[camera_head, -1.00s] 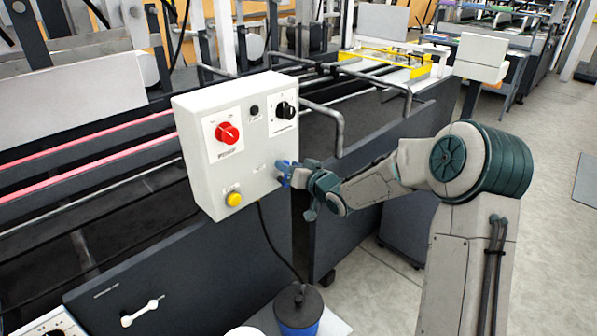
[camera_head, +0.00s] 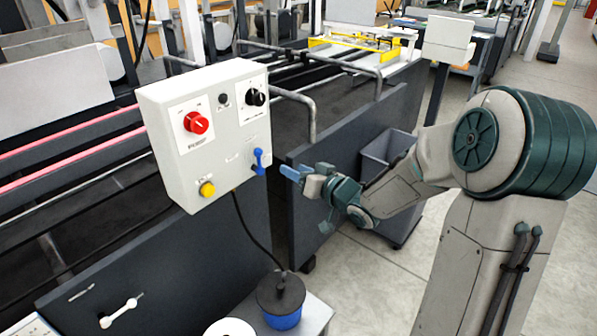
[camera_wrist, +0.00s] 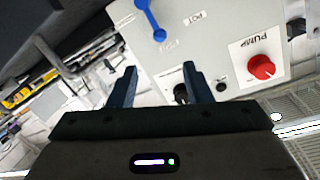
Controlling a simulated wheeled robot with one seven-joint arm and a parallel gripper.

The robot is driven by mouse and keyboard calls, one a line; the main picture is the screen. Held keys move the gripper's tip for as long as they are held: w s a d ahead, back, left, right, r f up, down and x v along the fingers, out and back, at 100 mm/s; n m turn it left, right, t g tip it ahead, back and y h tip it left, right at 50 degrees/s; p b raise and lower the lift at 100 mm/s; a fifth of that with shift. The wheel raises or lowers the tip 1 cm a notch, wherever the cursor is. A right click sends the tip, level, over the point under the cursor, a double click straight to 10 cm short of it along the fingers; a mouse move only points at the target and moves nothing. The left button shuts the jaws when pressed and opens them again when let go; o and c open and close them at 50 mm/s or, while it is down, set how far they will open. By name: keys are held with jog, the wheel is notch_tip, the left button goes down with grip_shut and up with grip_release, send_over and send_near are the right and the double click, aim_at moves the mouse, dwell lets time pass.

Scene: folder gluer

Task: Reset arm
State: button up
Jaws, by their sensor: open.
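My gripper (camera_head: 291,173) is open and empty, apart from the white control box (camera_head: 170,160) and to the right of its blue lever (camera_head: 259,162). In the wrist view my two dark fingers (camera_wrist: 158,86) stand spread, with the box's panel (camera_wrist: 205,45) beyond them. The blue lever (camera_wrist: 151,20) shows there at the top. The red knob (camera_wrist: 261,67), labelled PUMP, is at the right, and a black knob (camera_wrist: 181,94) shows between the fingers. In the head view the box also bears the red knob (camera_head: 196,122), a black knob (camera_head: 255,96) and a yellow button (camera_head: 207,189).
A bent metal rail (camera_head: 312,115) and the machine's dark side panel (camera_head: 345,145) lie close behind my gripper. A grey bin (camera_head: 385,150) stands behind my forearm. A blue pot with a dark lid (camera_head: 281,300) stands below the box. Open floor (camera_head: 370,275) lies beneath my arm.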

jog(key=s+d+m+g+h, duration=0.2)
jog(key=s+d+g+h, duration=0.1)
jog(key=s+d+h, duration=0.65)
jog(key=s+m+g, duration=0.1)
jog(key=s+g, duration=0.6)
jog(key=s, duration=1.2)
jog(key=shift+s+d+h+p, duration=0.15)
jog(key=shift+h+p, duration=0.3)
jog(key=shift+c, duration=0.9)
